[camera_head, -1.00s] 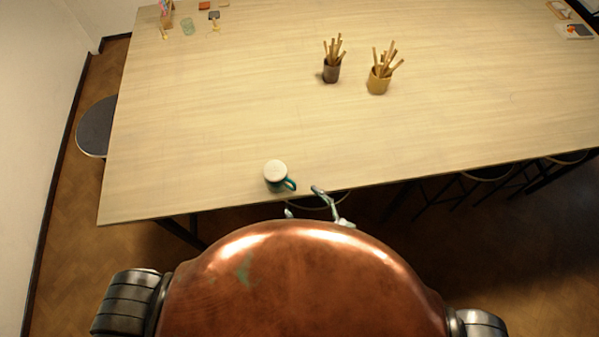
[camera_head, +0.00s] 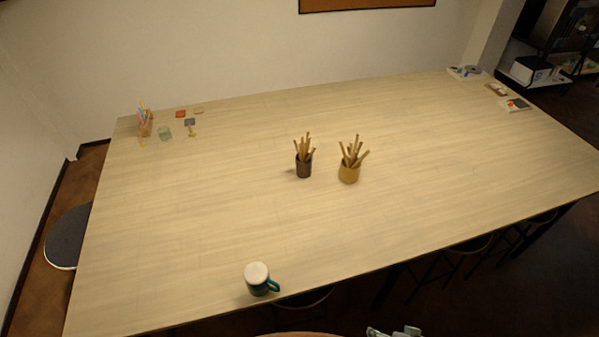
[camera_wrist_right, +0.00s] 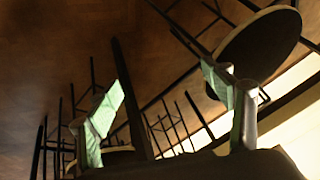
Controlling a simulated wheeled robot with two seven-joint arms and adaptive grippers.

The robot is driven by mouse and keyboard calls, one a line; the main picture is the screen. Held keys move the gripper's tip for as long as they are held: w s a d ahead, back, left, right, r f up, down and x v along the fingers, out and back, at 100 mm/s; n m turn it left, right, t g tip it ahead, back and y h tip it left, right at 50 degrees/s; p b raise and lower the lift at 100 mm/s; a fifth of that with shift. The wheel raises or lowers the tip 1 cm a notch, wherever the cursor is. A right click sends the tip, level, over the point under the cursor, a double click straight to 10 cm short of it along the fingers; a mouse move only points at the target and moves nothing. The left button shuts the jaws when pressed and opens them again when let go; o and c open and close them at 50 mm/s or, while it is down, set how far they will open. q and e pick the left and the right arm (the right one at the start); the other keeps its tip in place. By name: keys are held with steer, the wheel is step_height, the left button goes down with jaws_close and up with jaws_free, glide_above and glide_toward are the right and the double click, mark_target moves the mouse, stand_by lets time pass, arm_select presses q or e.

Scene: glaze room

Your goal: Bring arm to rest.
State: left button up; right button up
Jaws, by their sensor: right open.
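My right gripper shows in the right wrist view (camera_wrist_right: 166,105) with its two pale green fingers spread wide apart and nothing between them. Only its tip shows at the bottom edge of the head view (camera_head: 394,332), off the table's front edge and to the right of the mug, apart from it. A teal mug with a white top (camera_head: 257,279) stands upright near the front edge of the wooden table (camera_head: 400,190). My left gripper is not in view.
Two pots of wooden sticks, one dark (camera_head: 304,167) and one tan (camera_head: 349,173), stand mid-table. Small items lie in the back corners. Stools (camera_head: 465,246) stand under the front edge; a round stool seat (camera_wrist_right: 258,42) shows close to the right gripper in the wrist view.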

steer(key=s+d+n+g+h, duration=0.25)
steer(key=s+d, duration=0.25)
steer(key=d, duration=0.3)
step_height(320, 180, down, 30)
steer(key=s+a+b, duration=0.1)
steer(key=s+a, duration=0.1)
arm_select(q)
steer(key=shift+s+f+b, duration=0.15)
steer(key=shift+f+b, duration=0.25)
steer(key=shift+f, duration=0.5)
arm_select(e)
steer(key=s+f+n+g, duration=0.1)
steer(key=s+f+g, duration=0.1)
steer(key=s+f, duration=1.6)
steer(key=shift+s+f, duration=0.3)
steer(key=shift+s, duration=0.25)
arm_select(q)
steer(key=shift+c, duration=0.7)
arm_select(e)
steer(key=shift+d+y, duration=0.1)
steer(key=shift+y, duration=0.15)
steer(key=shift+c, duration=0.7)
